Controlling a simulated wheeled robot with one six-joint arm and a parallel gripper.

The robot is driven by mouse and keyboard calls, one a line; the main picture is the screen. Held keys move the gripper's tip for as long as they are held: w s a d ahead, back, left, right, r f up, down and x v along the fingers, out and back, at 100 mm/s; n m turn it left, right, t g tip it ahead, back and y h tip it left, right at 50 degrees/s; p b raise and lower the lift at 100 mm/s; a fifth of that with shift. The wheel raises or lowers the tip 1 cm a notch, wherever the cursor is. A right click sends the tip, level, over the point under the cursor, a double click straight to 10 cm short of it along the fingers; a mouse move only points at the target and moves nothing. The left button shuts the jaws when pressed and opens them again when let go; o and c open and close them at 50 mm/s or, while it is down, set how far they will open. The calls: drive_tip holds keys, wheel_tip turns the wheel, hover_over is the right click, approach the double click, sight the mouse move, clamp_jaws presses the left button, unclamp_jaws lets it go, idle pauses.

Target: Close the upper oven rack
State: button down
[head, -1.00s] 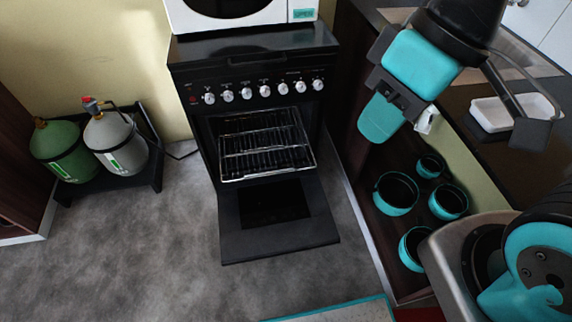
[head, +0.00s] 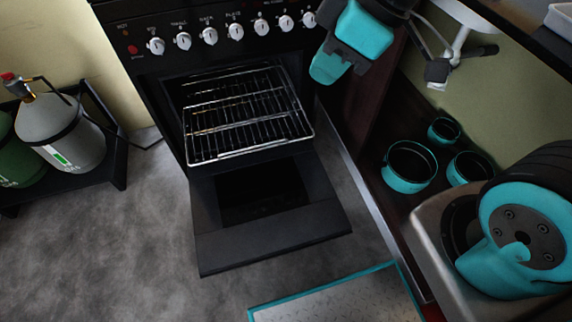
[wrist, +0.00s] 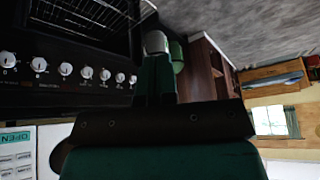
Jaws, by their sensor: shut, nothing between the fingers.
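The black oven (head: 215,60) stands with its door (head: 265,215) folded down. A wire rack (head: 245,120) sticks out of the opening above the door; it also shows upside down at the top of the wrist view (wrist: 95,14). I cannot tell whether a second rack lies under it. My gripper (head: 327,66) is shut and empty. In the head view it appears at the right end of the knob row, above and to the right of the rack, apart from it. In the wrist view my gripper's fingers (wrist: 155,82) point toward the floor side, beside the knobs.
A row of white knobs (head: 236,31) runs above the opening. A wooden cabinet with teal pots (head: 408,167) stands close on the right. Gas bottles (head: 62,130) stand at the left. Grey floor (head: 120,250) is free in front and to the left.

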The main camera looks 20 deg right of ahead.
drive_tip(key=w+d+f+n+t+b, duration=0.1)
drive_tip(key=w+d+f+n+b, duration=0.2)
drive_tip(key=f+b, duration=0.9)
drive_tip(key=w+f+n+t+b, duration=0.2)
drive_tip(key=w+f+b, duration=0.3)
drive_tip(key=f+b, duration=0.75)
drive_tip(key=w+d+b+x, duration=0.2)
drive_tip(key=b+x, duration=0.2)
drive_tip(key=x, duration=1)
drive_tip(key=shift+h+b, duration=0.3)
drive_tip(key=shift+w+r, duration=0.1)
drive_tip(key=shift+w, duration=0.05)
